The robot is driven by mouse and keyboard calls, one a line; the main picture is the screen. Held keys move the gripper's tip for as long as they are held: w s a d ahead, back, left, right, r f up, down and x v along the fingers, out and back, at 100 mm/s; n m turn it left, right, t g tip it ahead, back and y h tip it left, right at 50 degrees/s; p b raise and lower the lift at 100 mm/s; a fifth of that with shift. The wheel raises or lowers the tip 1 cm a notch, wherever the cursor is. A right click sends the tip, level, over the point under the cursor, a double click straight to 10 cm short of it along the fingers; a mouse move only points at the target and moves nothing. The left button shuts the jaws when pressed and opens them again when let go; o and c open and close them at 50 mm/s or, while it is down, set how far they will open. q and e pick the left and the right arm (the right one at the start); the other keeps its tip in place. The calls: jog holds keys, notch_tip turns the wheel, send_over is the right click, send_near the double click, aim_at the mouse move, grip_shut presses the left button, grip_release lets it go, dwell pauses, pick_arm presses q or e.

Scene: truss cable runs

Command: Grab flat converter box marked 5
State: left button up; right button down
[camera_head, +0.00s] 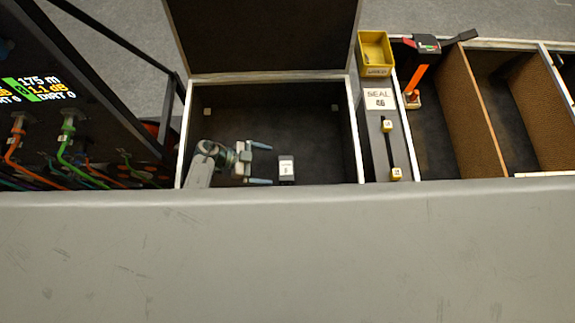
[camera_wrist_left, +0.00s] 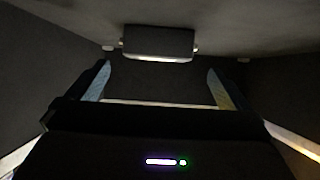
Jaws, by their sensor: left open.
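A small dark flat box (camera_head: 286,169) with a white label stands inside the open dark case; the mark on its label is too small to read. In the left wrist view the dark box (camera_wrist_left: 158,42) lies ahead, its pale edge facing me, between the lines of the two fingers. My left gripper (camera_head: 266,164) is inside the case, open and empty, its blue-grey fingers pointing right. The box is just beyond the fingertips, nearer the lower finger in the head view. My right gripper is not in view.
The case's pale rim (camera_head: 357,130) and raised lid (camera_head: 262,35) surround the arm. Coloured cables (camera_head: 68,145) hang at the left.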

aim_at(285, 168)
pick_arm(q)
jog(key=x, duration=0.5)
jog(key=shift+s+d+r, duration=0.15)
jog(key=shift+d+r, duration=0.1)
jog(key=shift+d, duration=0.2)
jog(key=c, duration=1.1)
